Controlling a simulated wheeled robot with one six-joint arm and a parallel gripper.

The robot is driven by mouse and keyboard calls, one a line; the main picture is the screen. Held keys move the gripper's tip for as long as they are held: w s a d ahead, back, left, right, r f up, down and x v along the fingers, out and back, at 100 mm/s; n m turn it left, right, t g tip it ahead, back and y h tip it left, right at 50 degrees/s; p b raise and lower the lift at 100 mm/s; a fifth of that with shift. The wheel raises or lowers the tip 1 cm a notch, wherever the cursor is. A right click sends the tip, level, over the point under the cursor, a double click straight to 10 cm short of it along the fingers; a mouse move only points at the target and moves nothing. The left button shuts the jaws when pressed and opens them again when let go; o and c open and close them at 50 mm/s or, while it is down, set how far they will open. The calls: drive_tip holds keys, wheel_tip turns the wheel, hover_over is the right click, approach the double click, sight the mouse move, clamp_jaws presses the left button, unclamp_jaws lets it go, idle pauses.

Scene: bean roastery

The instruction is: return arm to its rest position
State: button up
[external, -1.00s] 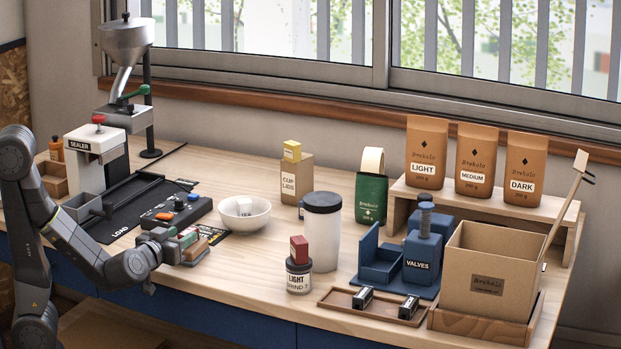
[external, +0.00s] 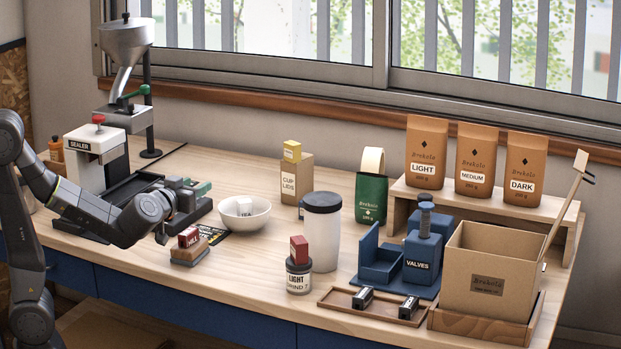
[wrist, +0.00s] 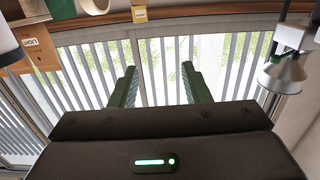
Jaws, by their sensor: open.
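My gripper (external: 203,188) is above the left part of the bench, in front of the sealer (external: 92,150). Its green-tipped fingers point right, away from the arm. In the wrist view my gripper (wrist: 157,85) shows two green fingers spread apart with nothing between them. Behind the fingers in that view is the window (wrist: 210,60). The arm bends from the left edge of the external view and hides part of the black sealer platform.
A red block on a brown pad (external: 190,247) sits below my gripper. A white bowl (external: 262,216) is just right of it.

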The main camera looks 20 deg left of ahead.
drive_tip(key=w+d+r+p, duration=0.1)
drive_tip(key=w+d+r, duration=0.1)
drive_tip(key=d, duration=0.6)
drive_tip(key=w+d+r+p, duration=0.1)
drive_tip(key=w+d, duration=0.3)
drive_tip(key=d, duration=0.5)
drive_tip(key=shift+r, duration=0.65)
